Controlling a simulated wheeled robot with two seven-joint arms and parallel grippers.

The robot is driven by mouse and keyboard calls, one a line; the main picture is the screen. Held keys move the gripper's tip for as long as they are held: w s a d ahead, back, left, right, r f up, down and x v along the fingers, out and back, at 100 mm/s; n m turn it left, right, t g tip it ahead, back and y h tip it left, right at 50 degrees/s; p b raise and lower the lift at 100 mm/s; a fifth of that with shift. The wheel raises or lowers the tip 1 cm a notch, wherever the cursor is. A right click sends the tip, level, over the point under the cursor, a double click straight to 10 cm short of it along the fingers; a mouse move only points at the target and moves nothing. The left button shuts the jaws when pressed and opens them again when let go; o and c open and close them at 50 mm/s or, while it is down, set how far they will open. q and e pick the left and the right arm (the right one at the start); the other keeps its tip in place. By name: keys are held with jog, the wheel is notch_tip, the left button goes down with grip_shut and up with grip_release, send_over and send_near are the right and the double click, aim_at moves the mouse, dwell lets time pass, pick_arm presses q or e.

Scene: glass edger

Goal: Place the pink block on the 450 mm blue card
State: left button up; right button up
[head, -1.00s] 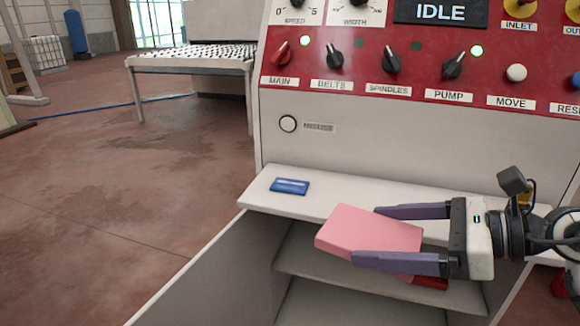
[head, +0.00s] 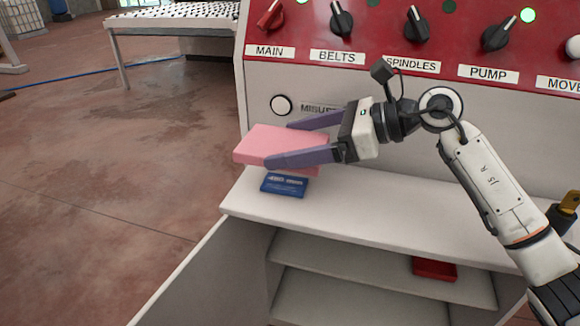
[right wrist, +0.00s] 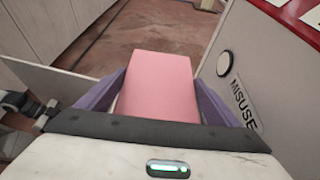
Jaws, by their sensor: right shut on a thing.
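The pink block (head: 278,145) is held between the two purple fingers of my right gripper (head: 300,140), above the left end of the white shelf. The block also shows in the right wrist view (right wrist: 158,88), with a finger on each side. The blue card (head: 284,185) lies flat on the shelf, just below the block in the head view. The block and gripper cover its far edge. The block appears raised above the card.
A red item (head: 434,268) lies on a lower shelf.

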aim_at(294, 185)
jog(key=shift+s+f, duration=0.2)
jog(key=shift+f, duration=0.95)
notch_tip(294, 185, down, 4)
jog(key=shift+r+p, duration=0.1)
jog(key=shift+p, duration=0.2)
jog(key=shift+f, duration=0.2)
jog(key=shift+f, duration=0.1)
jog(key=shift+f+b, duration=0.15)
jog(key=shift+b, duration=0.15)
jog(key=o, duration=1.1)
